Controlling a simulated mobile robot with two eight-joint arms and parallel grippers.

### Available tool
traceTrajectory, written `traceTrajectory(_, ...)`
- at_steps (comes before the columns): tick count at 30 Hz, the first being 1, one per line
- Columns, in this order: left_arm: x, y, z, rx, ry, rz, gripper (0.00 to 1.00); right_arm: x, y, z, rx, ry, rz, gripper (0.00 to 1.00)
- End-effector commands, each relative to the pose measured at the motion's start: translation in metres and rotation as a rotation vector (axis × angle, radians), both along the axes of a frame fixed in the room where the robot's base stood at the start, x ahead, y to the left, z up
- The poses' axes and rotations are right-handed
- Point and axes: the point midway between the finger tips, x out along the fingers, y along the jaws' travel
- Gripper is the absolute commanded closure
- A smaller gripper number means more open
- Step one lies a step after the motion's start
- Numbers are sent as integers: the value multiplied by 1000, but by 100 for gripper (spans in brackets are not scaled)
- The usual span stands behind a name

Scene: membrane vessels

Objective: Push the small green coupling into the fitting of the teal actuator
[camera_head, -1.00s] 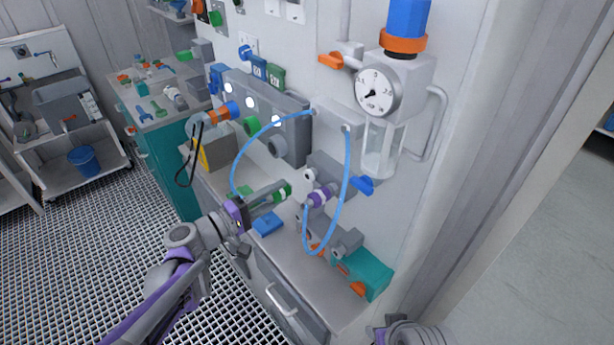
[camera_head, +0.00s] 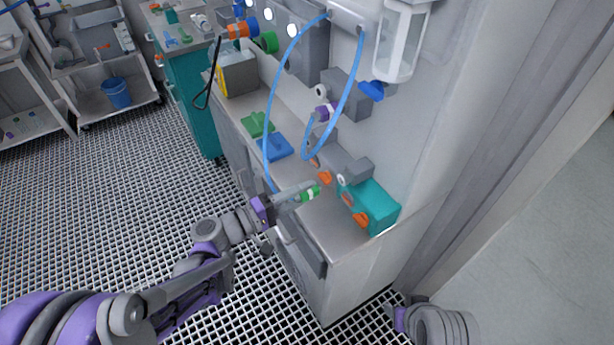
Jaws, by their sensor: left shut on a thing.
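The small green coupling (camera_head: 310,193) is at the tips of my left gripper (camera_head: 302,191), which is shut on it above the counter's front part. A thin blue hose (camera_head: 267,135) runs down to this gripper; where it joins is hidden. The teal actuator (camera_head: 375,205) lies on the counter to the right, with orange parts along its front. A grey fitting with a pale round end (camera_head: 342,180) sits at its upper left. The coupling is a short way left of that end and apart from it. My right gripper is not in view; only part of that arm shows at the bottom.
A blue block (camera_head: 280,147) and a green block (camera_head: 257,124) lie on the counter behind my left gripper. The hose's other loop hangs by a purple-collared fitting (camera_head: 325,112). The wall and a glass vessel (camera_head: 402,40) stand behind. The counter's front right is clear.

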Motion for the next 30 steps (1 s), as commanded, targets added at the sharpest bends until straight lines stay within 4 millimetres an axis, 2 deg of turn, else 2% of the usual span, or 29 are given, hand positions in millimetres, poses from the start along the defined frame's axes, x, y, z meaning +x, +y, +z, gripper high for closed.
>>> traceTrajectory(1,-3,0,-8,2,0,0,100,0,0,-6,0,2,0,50)
traceTrajectory(3,-5,1,-10,3,0,0,100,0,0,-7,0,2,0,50)
traceTrajectory(17,-5,-2,-10,4,-1,-2,100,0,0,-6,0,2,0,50)
traceTrajectory(30,17,-31,-10,3,0,-3,100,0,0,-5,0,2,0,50)
